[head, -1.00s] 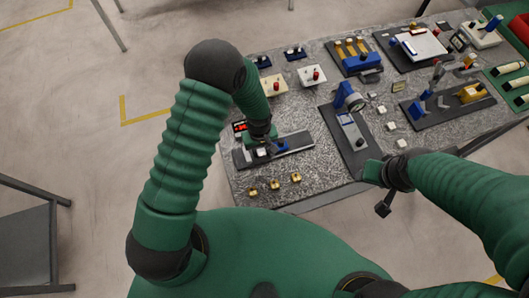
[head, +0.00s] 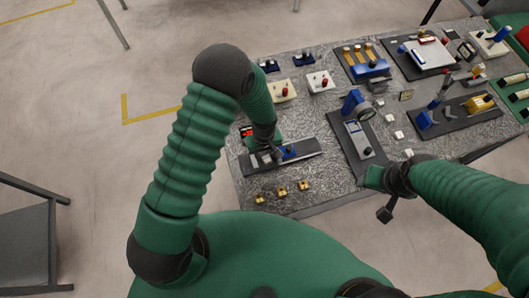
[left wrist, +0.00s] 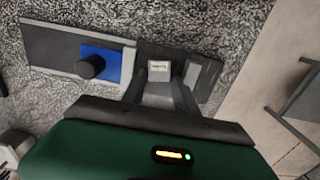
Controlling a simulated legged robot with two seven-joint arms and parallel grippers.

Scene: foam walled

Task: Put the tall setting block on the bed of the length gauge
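The length gauge (head: 306,150) is a dark base with a pale rail, a blue slider and a red display, at the table's near left. My left gripper (head: 267,157) is down at the gauge. In the wrist view its fingers (left wrist: 160,78) close around a small grey block with a white printed top (left wrist: 159,66), apparently the setting block. Whether its underside touches the bed is hidden. My right gripper (head: 385,212) hangs off the near edge; its fingers are unclear.
Several brass pieces (head: 282,191) stand near the front edge. A dark plate with a blue-framed dial device (head: 357,130) is to the right, with small white blocks (head: 399,135) beyond. Speckled tabletop (head: 325,180) is free between.

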